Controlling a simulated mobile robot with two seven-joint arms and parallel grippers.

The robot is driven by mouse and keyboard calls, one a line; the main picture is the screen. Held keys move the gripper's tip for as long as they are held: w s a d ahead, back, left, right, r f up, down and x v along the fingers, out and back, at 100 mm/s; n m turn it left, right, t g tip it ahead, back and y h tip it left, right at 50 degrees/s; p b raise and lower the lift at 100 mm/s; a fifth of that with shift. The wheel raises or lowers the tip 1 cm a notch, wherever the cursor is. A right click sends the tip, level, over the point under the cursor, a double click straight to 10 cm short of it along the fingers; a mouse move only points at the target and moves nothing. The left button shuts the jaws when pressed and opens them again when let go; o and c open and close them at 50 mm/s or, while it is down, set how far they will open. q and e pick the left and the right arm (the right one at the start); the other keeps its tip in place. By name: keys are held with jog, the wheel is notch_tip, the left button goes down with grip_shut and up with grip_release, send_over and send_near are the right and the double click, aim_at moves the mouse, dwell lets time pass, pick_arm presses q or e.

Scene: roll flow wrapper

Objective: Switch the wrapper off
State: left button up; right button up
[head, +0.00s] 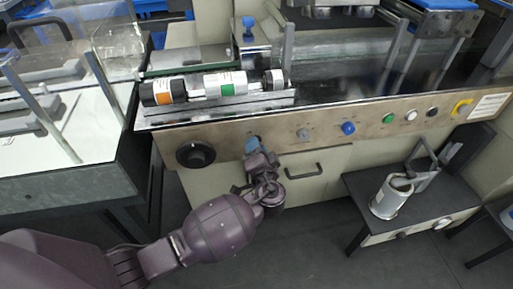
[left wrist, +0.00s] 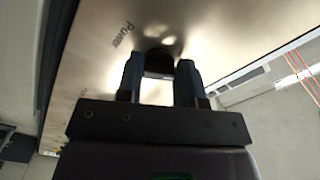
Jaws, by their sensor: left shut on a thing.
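The wrapper's front control panel (head: 325,137) runs across the head view. My left gripper (head: 255,150) reaches up to it from below, between the big black dial and a small grey button. In the left wrist view, the printed word "Power" stands on the panel next to a dark knob (left wrist: 159,62). My left gripper (left wrist: 160,76) has its two fingers on either side of this knob and is shut on it. In the head view my gripper hides the knob, and I cannot tell its turn position. My right gripper is not in view.
A black dial (head: 195,154) is left of my gripper. A grey button (head: 303,134), a blue button (head: 348,128) and a green button (head: 388,118) are to the right. A drawer handle (head: 304,172) is below. A small black table (head: 365,195) stands at the right.

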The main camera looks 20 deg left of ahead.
pick_arm(q)
jog(key=o, duration=0.9)
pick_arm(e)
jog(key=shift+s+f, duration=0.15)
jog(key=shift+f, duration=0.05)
pick_arm(q)
jog(key=shift+o, duration=0.2)
jog(key=shift+d, duration=0.1)
jog(key=p+v, duration=0.1)
jog(key=v, duration=0.9)
jog(key=shift+s+d, duration=0.25)
jog(key=shift+s, duration=0.1)
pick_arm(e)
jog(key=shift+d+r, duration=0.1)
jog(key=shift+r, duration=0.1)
